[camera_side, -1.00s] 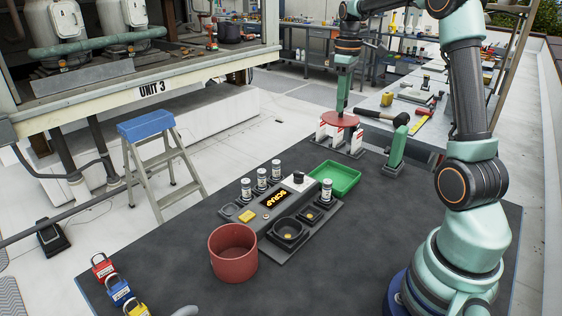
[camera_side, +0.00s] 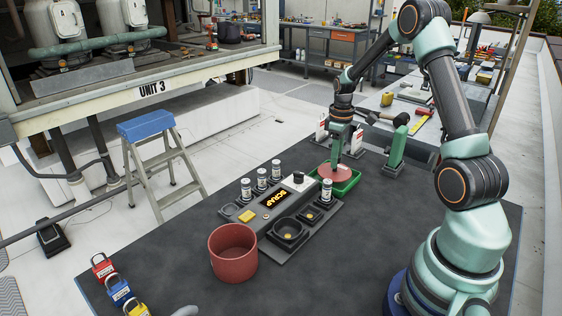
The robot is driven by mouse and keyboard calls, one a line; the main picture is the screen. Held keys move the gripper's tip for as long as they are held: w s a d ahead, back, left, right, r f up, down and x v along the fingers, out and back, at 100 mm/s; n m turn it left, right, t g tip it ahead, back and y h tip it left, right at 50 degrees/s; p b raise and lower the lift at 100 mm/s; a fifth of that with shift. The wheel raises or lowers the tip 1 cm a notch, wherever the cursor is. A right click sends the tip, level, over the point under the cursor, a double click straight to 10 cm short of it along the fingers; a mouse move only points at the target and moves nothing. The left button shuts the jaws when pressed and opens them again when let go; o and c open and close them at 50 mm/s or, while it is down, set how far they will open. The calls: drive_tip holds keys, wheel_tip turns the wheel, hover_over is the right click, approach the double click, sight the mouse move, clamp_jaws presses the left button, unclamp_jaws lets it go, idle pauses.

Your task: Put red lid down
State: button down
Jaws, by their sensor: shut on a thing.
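The red lid (camera_side: 334,173) is a flat round disc. It is over the green tray (camera_side: 345,189), within its outline in the side view. I cannot tell whether it touches the tray floor or hangs just above it. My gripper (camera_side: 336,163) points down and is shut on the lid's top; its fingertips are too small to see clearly. An open red pot (camera_side: 233,252) stands on the dark table (camera_side: 380,225), well to the front left of the tray.
A grey console (camera_side: 268,222) with a lit display and several small capped vials stands just left of the tray. White-and-red holders (camera_side: 321,132) and a green stand (camera_side: 397,148) are behind it. Several padlocks (camera_side: 119,290) lie at the front left.

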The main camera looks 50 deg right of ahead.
drive_tip(key=shift+f, duration=1.15)
drive_tip(key=c, duration=0.6)
unclamp_jaws()
drive_tip(key=shift+f, duration=0.1)
